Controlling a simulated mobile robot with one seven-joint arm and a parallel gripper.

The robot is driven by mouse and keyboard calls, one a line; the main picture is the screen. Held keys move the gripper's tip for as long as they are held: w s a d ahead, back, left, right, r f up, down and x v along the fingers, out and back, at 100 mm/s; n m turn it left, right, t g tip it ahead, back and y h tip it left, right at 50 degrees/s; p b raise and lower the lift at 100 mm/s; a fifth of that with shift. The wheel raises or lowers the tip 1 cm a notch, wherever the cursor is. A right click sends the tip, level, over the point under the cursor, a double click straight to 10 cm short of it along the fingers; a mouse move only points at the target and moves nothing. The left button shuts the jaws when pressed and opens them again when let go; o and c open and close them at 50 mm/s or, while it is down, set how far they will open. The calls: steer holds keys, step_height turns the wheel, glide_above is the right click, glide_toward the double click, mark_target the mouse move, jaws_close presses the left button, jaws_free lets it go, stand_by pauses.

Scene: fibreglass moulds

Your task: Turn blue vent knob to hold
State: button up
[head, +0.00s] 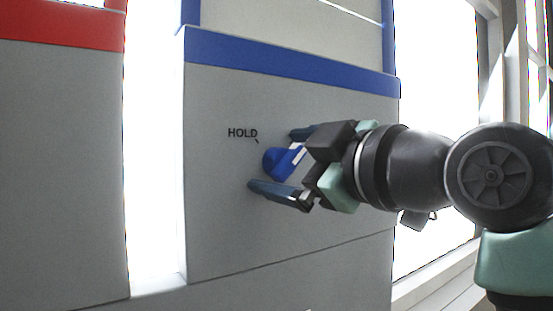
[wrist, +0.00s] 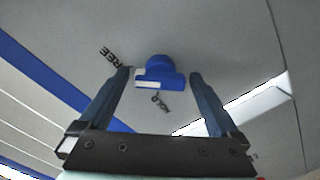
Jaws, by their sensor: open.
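The blue vent knob (head: 278,163) sticks out from a grey panel, below and right of the printed word HOLD (head: 243,133). It has a white mark on its grip. My gripper (head: 270,160) is open, with one finger above the knob and one below it in the head view. In the wrist view the knob (wrist: 160,72) sits between and just beyond the tips of my open gripper (wrist: 161,75). I cannot tell whether a finger touches the knob.
The grey panel (head: 220,220) has a blue band (head: 290,62) along its top. A red-banded grey panel (head: 60,150) stands to the left, past a bright gap. Bright windows lie behind my arm at the right.

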steer(key=shift+s+d, duration=0.1)
steer(key=shift+s, duration=0.05)
steer(key=c, duration=1.4)
steer(key=shift+o, duration=0.2)
steer(key=shift+n+b, duration=0.3)
steer(key=n+b, duration=0.2)
steer(key=shift+f+n, duration=0.2)
steer(key=shift+n, duration=0.2)
steer(key=n+b, duration=0.2)
steer(key=n, duration=0.3)
steer(key=n+b, duration=0.1)
steer(key=n, duration=0.4)
steer(key=shift+f, duration=0.15)
steer(key=shift+n+b, duration=0.5)
steer(key=shift+n, duration=1.7)
